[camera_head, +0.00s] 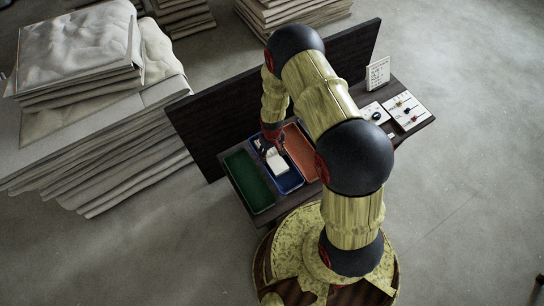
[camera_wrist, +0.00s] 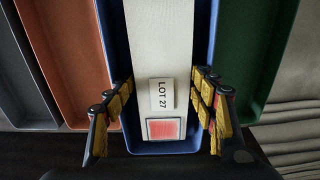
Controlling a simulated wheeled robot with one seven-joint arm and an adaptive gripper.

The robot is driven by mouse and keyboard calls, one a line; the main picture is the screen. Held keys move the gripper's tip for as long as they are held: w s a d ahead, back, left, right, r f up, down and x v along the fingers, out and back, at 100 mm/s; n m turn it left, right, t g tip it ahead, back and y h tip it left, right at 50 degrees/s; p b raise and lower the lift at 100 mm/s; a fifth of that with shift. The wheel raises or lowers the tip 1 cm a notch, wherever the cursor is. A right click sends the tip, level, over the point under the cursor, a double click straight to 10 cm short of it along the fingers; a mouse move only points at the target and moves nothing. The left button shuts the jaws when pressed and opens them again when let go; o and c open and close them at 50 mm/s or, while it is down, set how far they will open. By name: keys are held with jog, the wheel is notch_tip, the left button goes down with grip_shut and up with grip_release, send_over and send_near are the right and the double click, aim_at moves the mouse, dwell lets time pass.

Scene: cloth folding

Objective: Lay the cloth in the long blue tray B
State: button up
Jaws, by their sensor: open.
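The long blue tray (camera_head: 289,184) lies between a green and an orange tray on the table. A pale cloth (camera_head: 279,164) lies inside it. In the wrist view the cloth (camera_wrist: 160,40) runs as a flat light strip along the blue tray (camera_wrist: 104,40). A small "LOT 27" label and a red square show at its near end. My gripper (camera_head: 268,142) is over the tray's far end. In the wrist view my gripper (camera_wrist: 164,85) is open, its fingers wide apart on either side of the strip with nothing between them gripped. I cannot tell whether the fingers touch the cloth.
The green tray (camera_head: 246,182) and the orange tray (camera_head: 303,152) flank the blue one. A grey tray (camera_wrist: 20,75) shows in the wrist view. A dark upright panel (camera_head: 205,130) stands behind the table.

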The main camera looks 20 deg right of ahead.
aim_at(272, 154)
notch_tip(272, 154, up, 7)
jog(key=shift+f+p, duration=0.1)
jog(key=shift+p, duration=0.8)
jog(key=shift+o, duration=0.8)
jog(key=o, duration=0.9)
notch_tip(272, 154, up, 12)
